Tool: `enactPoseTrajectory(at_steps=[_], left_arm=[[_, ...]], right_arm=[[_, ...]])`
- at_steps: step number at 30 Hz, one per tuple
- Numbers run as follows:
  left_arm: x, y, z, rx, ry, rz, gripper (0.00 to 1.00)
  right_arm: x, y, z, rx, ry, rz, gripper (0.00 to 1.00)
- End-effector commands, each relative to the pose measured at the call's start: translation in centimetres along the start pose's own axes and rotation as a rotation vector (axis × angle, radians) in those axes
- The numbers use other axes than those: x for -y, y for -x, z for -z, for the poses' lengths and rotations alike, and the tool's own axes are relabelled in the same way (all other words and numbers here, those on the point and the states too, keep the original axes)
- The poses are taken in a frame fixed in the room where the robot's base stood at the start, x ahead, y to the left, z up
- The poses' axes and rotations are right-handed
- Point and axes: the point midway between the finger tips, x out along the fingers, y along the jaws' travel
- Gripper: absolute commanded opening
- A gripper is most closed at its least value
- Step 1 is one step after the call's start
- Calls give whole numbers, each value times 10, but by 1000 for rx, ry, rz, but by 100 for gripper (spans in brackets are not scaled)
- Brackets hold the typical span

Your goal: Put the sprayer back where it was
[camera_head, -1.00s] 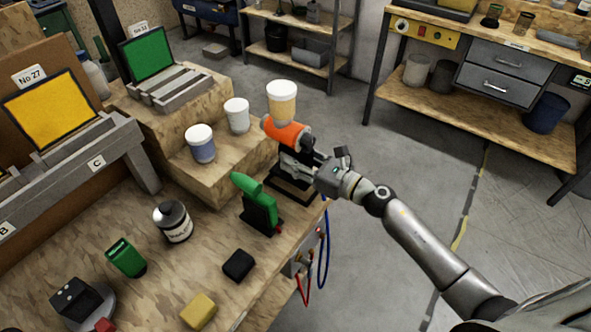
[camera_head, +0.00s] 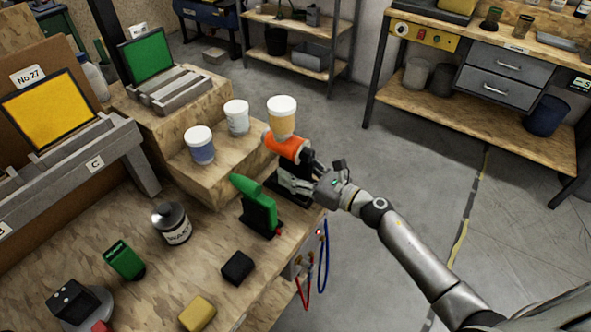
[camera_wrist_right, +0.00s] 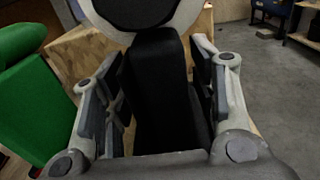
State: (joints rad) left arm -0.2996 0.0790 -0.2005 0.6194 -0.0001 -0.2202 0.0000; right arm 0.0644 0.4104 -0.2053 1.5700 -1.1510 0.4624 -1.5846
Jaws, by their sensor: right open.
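The sprayer has an orange body (camera_head: 287,147), a black grip and an amber cup with a white lid (camera_head: 282,120) on top. It stands upright at the bench's far right corner, over a dark stand (camera_head: 290,197). In the right wrist view the black grip (camera_wrist_right: 160,90) lies between the spread fingers of my open gripper (camera_wrist_right: 160,95). A round black-and-white part shows above. Whether the sprayer's foot is fully seated is hidden. My left gripper is not in view.
A green-topped tool (camera_head: 258,208) in a black stand is close by on the left. Lidded jars (camera_head: 200,147) stand on the wooden step (camera_head: 215,182). A black block (camera_head: 238,268) and yellow block (camera_head: 198,313) lie nearer. Free floor is right of the bench.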

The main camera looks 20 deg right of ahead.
Motion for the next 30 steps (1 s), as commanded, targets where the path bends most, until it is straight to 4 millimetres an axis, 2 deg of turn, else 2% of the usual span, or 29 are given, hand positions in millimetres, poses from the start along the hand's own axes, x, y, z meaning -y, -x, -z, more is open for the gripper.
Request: enactPoseTrajectory(at_steps=[9,24,30], left_arm=[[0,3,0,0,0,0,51],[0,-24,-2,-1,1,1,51],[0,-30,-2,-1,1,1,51]], right_arm=[[0,3,-2,-1,0,1,53],[0,91,1,-3,1,0,53],[0,113,0,-2,-1,0,53]])
